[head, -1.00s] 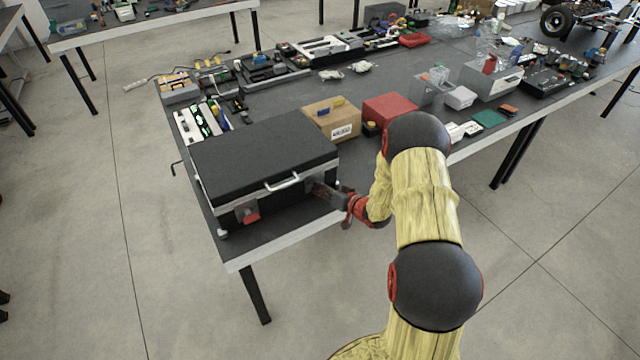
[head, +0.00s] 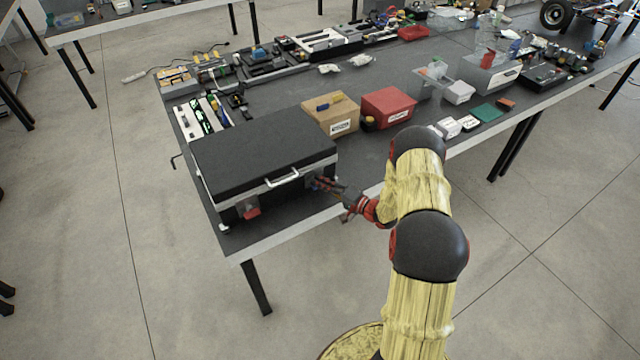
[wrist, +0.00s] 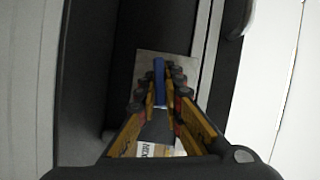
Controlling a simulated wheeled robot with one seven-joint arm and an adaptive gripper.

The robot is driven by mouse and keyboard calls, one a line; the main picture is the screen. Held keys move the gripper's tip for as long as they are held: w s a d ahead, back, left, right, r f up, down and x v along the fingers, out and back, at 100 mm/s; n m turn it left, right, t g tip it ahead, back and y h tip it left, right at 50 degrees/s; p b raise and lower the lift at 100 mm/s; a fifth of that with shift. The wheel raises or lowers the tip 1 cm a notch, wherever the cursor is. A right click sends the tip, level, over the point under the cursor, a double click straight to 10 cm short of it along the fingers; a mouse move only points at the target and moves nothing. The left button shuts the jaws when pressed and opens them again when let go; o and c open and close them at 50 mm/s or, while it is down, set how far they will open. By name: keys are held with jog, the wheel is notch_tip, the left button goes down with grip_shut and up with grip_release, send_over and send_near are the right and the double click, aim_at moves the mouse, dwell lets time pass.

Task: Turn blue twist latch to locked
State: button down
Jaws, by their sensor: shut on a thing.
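The black case (head: 262,150) stands closed on the near left corner of the table, with a white handle on its front. The blue twist latch (wrist: 159,80) shows in the wrist view as a narrow blue bar on a light plate (wrist: 150,62). My gripper (wrist: 160,92) has its fingers on both sides of the bar, closed on it. In the head view my gripper (head: 318,183) reaches the right part of the case front from the right. The latch is mostly hidden there by the fingers. A red latch (head: 251,212) sits on the left part of the front.
A cardboard box (head: 332,117) and a red box (head: 387,106) stand behind and to the right of the case. The table's front edge (head: 290,229) runs just below the case.

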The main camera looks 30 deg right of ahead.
jog(key=shift+f+m+t, duration=0.1)
jog(key=shift+m+t, duration=0.2)
jog(key=shift+m, duration=0.6)
jog(key=c, duration=1.9)
grip_release()
jog(key=v, duration=1.2)
jog(key=shift+d+f, duration=0.15)
